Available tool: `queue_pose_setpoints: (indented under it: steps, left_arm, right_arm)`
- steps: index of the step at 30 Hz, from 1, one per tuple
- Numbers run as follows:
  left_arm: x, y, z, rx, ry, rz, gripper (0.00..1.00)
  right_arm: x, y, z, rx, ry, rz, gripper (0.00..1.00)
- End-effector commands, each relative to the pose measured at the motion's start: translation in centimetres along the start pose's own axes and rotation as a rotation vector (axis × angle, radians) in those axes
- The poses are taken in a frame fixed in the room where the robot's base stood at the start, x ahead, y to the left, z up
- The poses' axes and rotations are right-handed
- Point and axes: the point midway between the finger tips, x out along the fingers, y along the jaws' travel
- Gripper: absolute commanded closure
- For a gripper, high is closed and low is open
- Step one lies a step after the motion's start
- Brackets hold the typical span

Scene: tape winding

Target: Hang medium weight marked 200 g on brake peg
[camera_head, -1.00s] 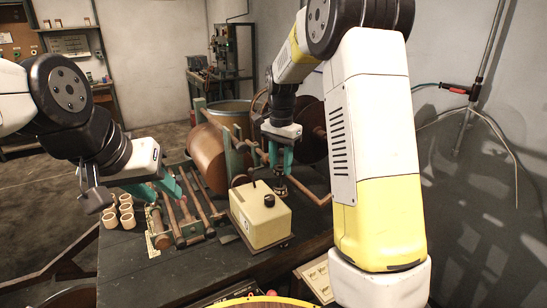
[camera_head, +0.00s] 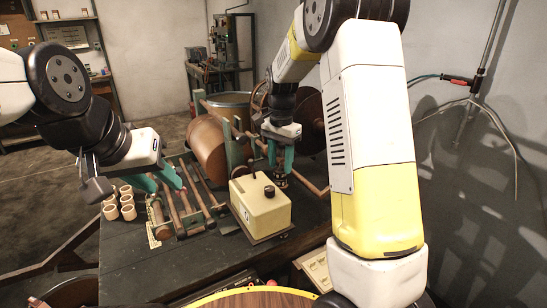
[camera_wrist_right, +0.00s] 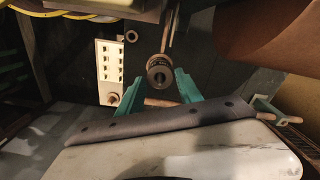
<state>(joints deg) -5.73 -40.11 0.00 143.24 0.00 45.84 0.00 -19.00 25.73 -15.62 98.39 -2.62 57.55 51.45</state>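A small dark round weight (camera_head: 281,181) stands just behind the cream box, below my right gripper (camera_head: 280,164). The right wrist view shows the weight (camera_wrist_right: 158,74) end-on with a central stem; its marking cannot be read. My right gripper (camera_wrist_right: 159,80) has its green fingers apart, one on each side of the weight, with narrow gaps showing. Whether the fingers touch it is not clear. My left gripper (camera_head: 160,183) is open and empty above the left part of the bench. I cannot pick out the brake peg for sure.
The cream box (camera_head: 260,210) with a dark knob stands close in front of the weight. Wooden rollers (camera_head: 187,208) and several pale cups (camera_head: 120,205) lie left. A copper drum (camera_head: 207,145) and wooden bars crowd behind. The bench front (camera_head: 150,265) is clear.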

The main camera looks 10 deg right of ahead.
Motion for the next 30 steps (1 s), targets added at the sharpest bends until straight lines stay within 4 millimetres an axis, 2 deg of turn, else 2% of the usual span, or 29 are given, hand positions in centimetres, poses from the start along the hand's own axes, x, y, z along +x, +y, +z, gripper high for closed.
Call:
queue_pose_setpoints:
  steps: [1, 2, 13, 24, 30]
  left_arm:
    - [0.0, 0.0, 0.0, 0.0, 0.0, 0.0, 0.64]
    - [0.0, 0.0, 0.0, 0.0, 0.0, 0.0, 0.64]
    - [0.0, 0.0, 0.0, 0.0, 0.0, 0.0, 0.64]
    - [0.0, 0.0, 0.0, 0.0, 0.0, 0.0, 0.64]
    - [0.0, 0.0, 0.0, 0.0, 0.0, 0.0, 0.64]
  right_arm:
    - [0.0, 0.0, 0.0, 0.0, 0.0, 0.0, 0.45]
    - [0.0, 0.0, 0.0, 0.0, 0.0, 0.0, 0.4]
    - [-0.4, 0.0, 0.0, 0.0, 0.0, 0.0, 0.4]
    - [-6.2, -0.1, -0.1, 0.0, 0.002, -0.002, 0.4]
    - [-8.1, 0.3, 0.1, -0.011, 0.001, -0.011, 0.4]
